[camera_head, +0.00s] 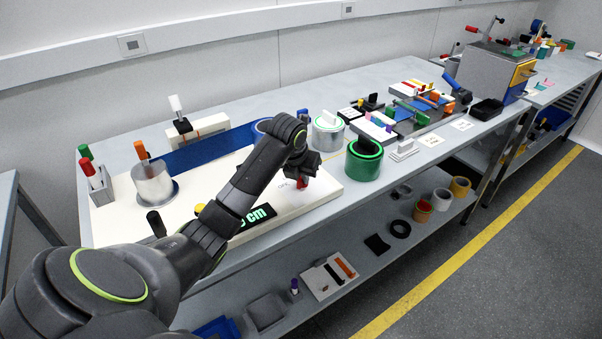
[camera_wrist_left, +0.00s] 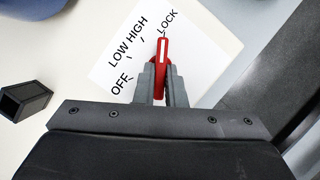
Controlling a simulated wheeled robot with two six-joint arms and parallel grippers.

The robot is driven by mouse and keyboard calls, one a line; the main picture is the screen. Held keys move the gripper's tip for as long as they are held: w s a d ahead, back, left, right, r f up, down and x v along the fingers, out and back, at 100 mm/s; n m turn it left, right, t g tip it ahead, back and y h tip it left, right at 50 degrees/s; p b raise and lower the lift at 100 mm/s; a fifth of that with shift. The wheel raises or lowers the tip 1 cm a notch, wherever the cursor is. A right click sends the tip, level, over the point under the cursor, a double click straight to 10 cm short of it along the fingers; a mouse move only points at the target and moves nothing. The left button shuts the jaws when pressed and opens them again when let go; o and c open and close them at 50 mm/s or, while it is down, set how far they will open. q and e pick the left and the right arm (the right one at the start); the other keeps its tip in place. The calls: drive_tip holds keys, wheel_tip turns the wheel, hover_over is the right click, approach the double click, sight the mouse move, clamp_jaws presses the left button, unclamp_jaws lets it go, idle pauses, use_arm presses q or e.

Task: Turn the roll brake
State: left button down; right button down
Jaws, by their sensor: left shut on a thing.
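The roll brake is a small red knob (camera_wrist_left: 162,52) with a white line on it, set on a white label with the words OFF, LOW, HIGH and LOCK. Its white line points up close to the word LOCK. The red knob also shows in the head view (camera_head: 302,184) at the right end of the cream board (camera_head: 275,215). My left gripper (camera_head: 302,170) reaches down over it. In the left wrist view my left gripper (camera_wrist_left: 161,82) is shut on the red knob, one grey finger on each side. My right gripper is out of view.
A black display (camera_head: 250,221) is at the board's front. A green roll (camera_head: 363,165) and a white-green roll (camera_head: 327,134) stand close to the right of my gripper.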

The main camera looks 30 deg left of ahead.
use_arm(q)
drive_tip(key=n+y+p, duration=0.1)
drive_tip(key=n+p, duration=0.2)
drive_tip(key=p, duration=0.1)
drive_tip(key=n+g+y+p, duration=0.1)
drive_tip(key=n+p, duration=0.2)
drive_tip(key=p, duration=0.1)
drive_tip(key=d+n+g+y+p, duration=0.1)
drive_tip(key=n+p, duration=0.3)
drive_tip(key=shift+w+r, duration=0.35)
drive_tip(key=shift+w, duration=0.05)
drive_tip(key=n+g+p, duration=0.1)
drive_tip(key=n+p, duration=0.1)
drive_tip(key=shift+w+f+n+y, duration=0.1)
drive_tip(key=shift+n+y, duration=0.2)
drive_tip(key=shift+w+f+n+g+p, duration=0.15)
drive_tip(key=shift+n+g+p, duration=0.35)
drive_tip(key=shift+n, duration=0.7)
drive_tip(key=c, duration=1.5)
unclamp_jaws()
